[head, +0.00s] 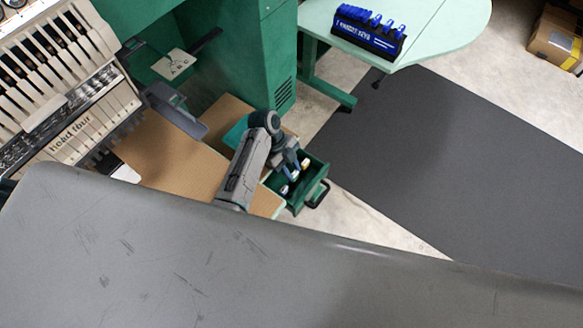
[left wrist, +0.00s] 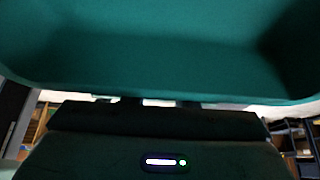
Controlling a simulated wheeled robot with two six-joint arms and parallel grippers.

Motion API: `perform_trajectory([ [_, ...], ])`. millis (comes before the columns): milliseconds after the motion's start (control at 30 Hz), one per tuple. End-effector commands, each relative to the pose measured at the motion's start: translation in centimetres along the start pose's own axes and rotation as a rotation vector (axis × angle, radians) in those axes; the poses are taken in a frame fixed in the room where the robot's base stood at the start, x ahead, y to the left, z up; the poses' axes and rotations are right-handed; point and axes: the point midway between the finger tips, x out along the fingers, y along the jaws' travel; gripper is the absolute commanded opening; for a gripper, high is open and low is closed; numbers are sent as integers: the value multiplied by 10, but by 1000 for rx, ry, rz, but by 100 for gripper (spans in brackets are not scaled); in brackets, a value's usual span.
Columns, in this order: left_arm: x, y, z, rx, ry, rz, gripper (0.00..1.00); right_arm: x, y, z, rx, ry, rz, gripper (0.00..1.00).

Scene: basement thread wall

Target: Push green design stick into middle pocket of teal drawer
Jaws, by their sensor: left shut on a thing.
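The teal drawer (head: 313,181) stands pulled out below the green cabinet, its dark handle on the right side. Several small white-ended pieces, one with a yellowish tip, show in or over it. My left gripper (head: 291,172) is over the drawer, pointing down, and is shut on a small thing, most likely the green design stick. The stick's green body cannot be made out, and the pockets are partly hidden by my wrist. In the left wrist view, a teal wall (left wrist: 160,65) fills the top, very close, and the fingertips are hidden. My right gripper is not in view.
A brown board (head: 165,150) lies left of my arm. The embroidery machine (head: 70,90) is at the left. A pale green table (head: 440,20) with a blue rack (head: 366,32) stands behind. The dark mat (head: 430,150) is clear.

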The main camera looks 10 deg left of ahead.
Motion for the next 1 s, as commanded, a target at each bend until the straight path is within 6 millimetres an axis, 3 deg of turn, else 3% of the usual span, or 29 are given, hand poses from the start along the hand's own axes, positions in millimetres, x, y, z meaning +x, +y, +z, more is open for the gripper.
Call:
perform_trajectory([
  [667, 9, 0, 5, 0, 0, 0, 10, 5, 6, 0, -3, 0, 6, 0],
  [700, 9, 0, 5, 0, 0, 0, 34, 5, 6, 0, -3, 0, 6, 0],
  [800, 9, 0, 5, 0, 0, 0, 51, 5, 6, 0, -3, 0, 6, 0],
  [1000, 9, 0, 5, 0, 0, 0, 51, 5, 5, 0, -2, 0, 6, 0],
])
